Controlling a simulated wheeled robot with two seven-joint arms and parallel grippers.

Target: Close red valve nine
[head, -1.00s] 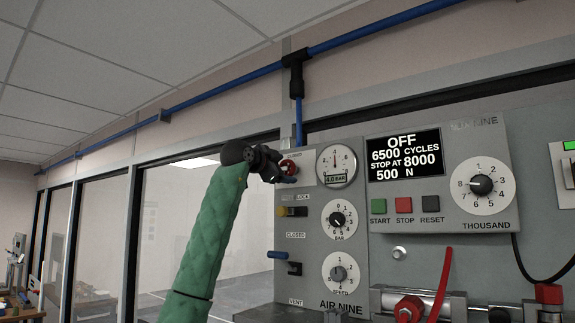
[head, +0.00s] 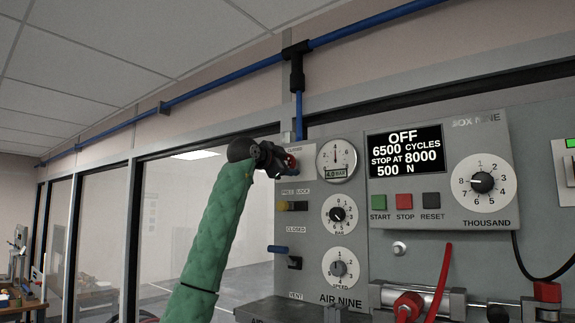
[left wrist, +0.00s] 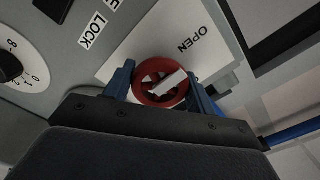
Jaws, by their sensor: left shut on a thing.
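The red valve (head: 291,162) is a round red knob at the top left of the AIR NINE panel (head: 308,247). In the left wrist view the red valve (left wrist: 144,90) shows a white bar slanting across its face, beside a white plate (left wrist: 190,40) marked OPEN. My left gripper (left wrist: 160,74) is shut on the valve, with one blue finger on each side of its rim. In the head view my left gripper (head: 284,163) covers part of the knob. My right gripper is not in view.
A gauge (head: 337,160) and dials sit close to the right. The display (head: 405,153) reads OFF. A blue pipe (head: 299,117) comes down above the panel.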

